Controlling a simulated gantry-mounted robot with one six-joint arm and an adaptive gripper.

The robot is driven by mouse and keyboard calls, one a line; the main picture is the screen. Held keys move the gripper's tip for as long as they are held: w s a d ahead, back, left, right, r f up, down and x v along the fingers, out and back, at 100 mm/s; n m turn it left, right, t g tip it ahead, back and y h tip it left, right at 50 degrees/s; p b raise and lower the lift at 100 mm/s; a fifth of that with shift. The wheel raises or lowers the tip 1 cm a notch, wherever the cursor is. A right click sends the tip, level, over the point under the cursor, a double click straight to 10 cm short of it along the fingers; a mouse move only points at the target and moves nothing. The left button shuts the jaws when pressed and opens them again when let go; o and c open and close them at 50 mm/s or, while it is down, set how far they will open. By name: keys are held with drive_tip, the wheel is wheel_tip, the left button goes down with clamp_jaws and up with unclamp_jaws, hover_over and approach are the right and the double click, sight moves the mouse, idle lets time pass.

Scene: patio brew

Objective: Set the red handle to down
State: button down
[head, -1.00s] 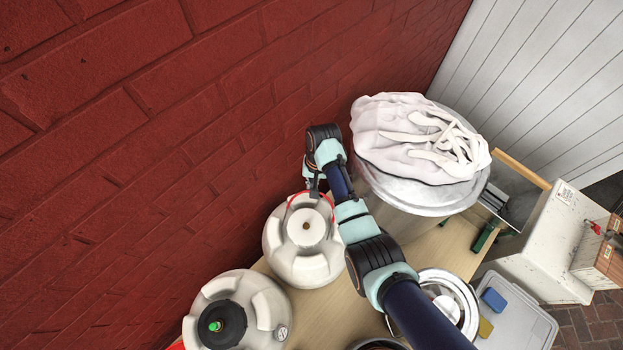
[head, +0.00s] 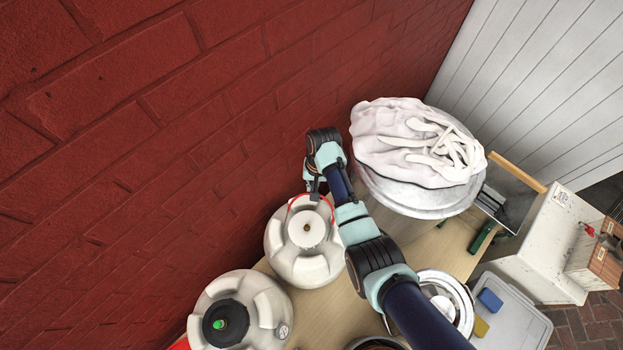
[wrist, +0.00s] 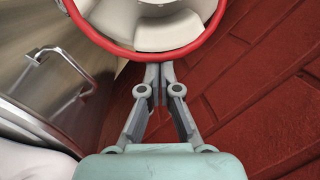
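The red handle (head: 293,200) is a thin curved hoop on the white keg (head: 306,262). It arcs over the back of the keg top, raised on my gripper's side; its exact tilt is hard to tell. In the wrist view the red handle (wrist: 106,45) curves across the top, in front of the pale keg. My gripper (head: 314,192) is at the back of the keg, by the top of the hoop. In the wrist view my gripper (wrist: 160,68) has its fingers together, with the tips right at the hoop's lowest edge. Nothing shows between them; contact is unclear.
A second white keg (head: 262,304) with a black and green top stands in front. A large metal pot (head: 405,198) with a white cloth (head: 385,140) over it is to the right. The red brick wall (head: 150,170) is close behind my gripper. A round metal lid (head: 462,298) lies at front right.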

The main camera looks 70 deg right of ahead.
drive_tip(key=shift+w+d+f+b, duration=0.15)
drive_tip(key=shift+d+f+b, duration=0.2)
drive_tip(key=shift+b, duration=0.1)
wheel_tip(320, 180, up, 10)
drive_tip(key=d, duration=0.1)
drive_tip(key=shift+d+p, duration=0.25)
drive_tip(key=shift+p, duration=0.2)
